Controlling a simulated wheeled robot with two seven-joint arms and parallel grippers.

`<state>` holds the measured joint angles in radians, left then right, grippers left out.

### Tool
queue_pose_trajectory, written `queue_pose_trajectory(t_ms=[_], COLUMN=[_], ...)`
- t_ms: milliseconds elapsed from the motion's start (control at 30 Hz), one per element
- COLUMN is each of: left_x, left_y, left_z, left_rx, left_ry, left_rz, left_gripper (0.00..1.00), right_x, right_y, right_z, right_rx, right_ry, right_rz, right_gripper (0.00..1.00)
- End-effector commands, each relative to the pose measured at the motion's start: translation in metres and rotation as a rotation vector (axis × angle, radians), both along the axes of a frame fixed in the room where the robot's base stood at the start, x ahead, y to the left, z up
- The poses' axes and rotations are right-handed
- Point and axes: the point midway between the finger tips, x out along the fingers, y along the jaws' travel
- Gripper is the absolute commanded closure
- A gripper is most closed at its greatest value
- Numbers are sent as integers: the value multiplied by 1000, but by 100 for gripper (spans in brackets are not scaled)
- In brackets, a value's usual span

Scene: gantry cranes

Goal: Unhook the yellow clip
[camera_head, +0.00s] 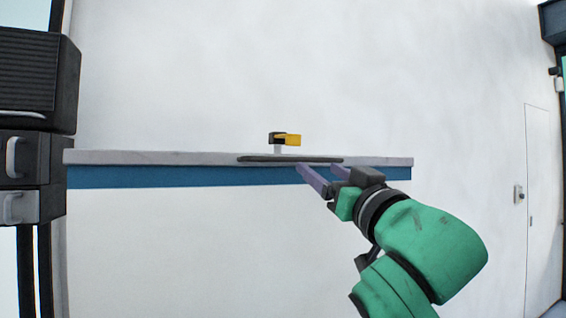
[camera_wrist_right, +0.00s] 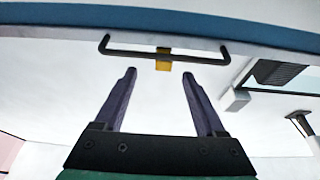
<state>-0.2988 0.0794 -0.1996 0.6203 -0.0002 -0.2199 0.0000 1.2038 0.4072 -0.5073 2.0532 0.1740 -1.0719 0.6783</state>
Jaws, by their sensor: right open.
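The yellow clip (camera_head: 292,140) shows above the pale shelf in the head view, beside a small black block (camera_head: 275,138) over a short white post (camera_head: 278,150). In the right wrist view the yellow clip (camera_wrist_right: 163,63) shows at the middle of a dark bar with bent ends (camera_wrist_right: 120,52). My right gripper (camera_head: 317,168) is open, its purple fingers pointing toward the bar. In the right wrist view the gripper (camera_wrist_right: 159,73) has nothing between its fingers, and the clip appears just beyond the fingertips, roughly centred. My left gripper is not in view.
The dark bar (camera_head: 260,159) runs along the edge of the pale shelf (camera_head: 130,157), which has a blue front band (camera_head: 130,176). A black and grey cabinet (camera_head: 35,90) stands at the left. A white door (camera_head: 540,180) is at the right. The space below the shelf looks clear.

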Motion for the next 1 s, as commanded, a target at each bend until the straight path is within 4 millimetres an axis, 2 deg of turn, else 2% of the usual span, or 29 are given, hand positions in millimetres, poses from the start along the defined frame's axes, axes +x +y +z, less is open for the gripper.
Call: queue_pose_trajectory(t_ms=[33, 67, 167, 267, 500, 700, 833, 1000], left_x=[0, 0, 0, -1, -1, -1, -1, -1], left_y=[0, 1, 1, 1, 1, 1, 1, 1], left_z=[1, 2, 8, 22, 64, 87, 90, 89], left_rx=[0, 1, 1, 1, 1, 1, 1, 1], left_ry=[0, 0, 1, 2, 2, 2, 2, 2], left_rz=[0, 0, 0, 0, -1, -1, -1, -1], left_gripper=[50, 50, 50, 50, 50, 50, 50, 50], right_x=[-14, -18, -13, 4, 61, 98, 108, 108], right_y=[4, 5, 8, 13, 32, 43, 47, 47], right_z=[12, 16, 23, 33, 61, 73, 73, 71], right_rx=[-2, -1, 0, 0, -3, 1, -2, -1], right_ry=[-27, -35, -36, -35, -34, -35, -37, -38], right_rz=[8, 11, 13, 12, 11, 11, 11, 12], right_gripper=[28, 28, 28, 28, 28, 28, 28, 28])
